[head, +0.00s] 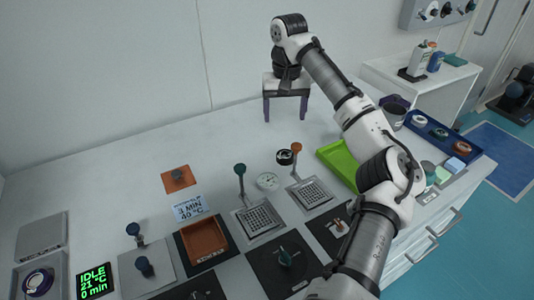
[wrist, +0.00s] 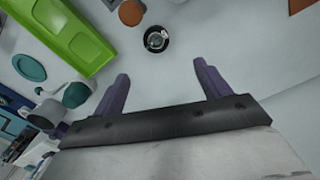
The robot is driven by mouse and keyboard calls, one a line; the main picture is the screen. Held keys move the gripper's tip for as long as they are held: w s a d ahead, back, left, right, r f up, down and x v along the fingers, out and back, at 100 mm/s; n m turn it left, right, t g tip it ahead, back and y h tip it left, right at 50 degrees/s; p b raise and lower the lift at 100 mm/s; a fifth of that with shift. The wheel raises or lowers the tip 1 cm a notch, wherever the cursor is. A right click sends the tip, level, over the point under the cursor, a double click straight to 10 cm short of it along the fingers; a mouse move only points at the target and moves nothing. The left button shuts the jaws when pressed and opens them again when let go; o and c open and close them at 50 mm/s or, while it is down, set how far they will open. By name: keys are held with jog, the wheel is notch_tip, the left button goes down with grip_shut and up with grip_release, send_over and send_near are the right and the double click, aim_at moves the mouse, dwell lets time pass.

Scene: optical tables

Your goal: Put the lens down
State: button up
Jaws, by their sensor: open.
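My gripper (head: 285,118) is open, with its two purple fingers well apart and pointing down over the rear of the white table. Its fingers also show in the wrist view (wrist: 161,72), with nothing between them. A small black round piece with a pale centre (head: 285,157), which looks like the lens in its ring, sits on the table beside the orange-knobbed post. In the wrist view it (wrist: 156,39) lies beyond the fingertips, apart from them. I cannot tell for certain that it is the lens.
A green tray (head: 339,160) stands right of the black piece, partly behind my arm. A blue tray (head: 431,126) with round parts is farther right. A white dial (head: 268,181), grid plates (head: 258,219) and an orange tray (head: 204,242) are nearer. The table's back left is clear.

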send_over(285, 155)
jog(key=f, duration=0.8)
jog(key=shift+w+a+f, duration=0.25)
jog(key=shift+s+d+f+p, duration=0.15)
jog(key=shift+f+p, duration=0.25)
jog(key=shift+f, duration=0.9)
jog(key=shift+d+f+p, duration=0.15)
jog(key=shift+f+p, duration=0.25)
jog(key=shift+f, duration=0.9)
jog(key=c, duration=1.2)
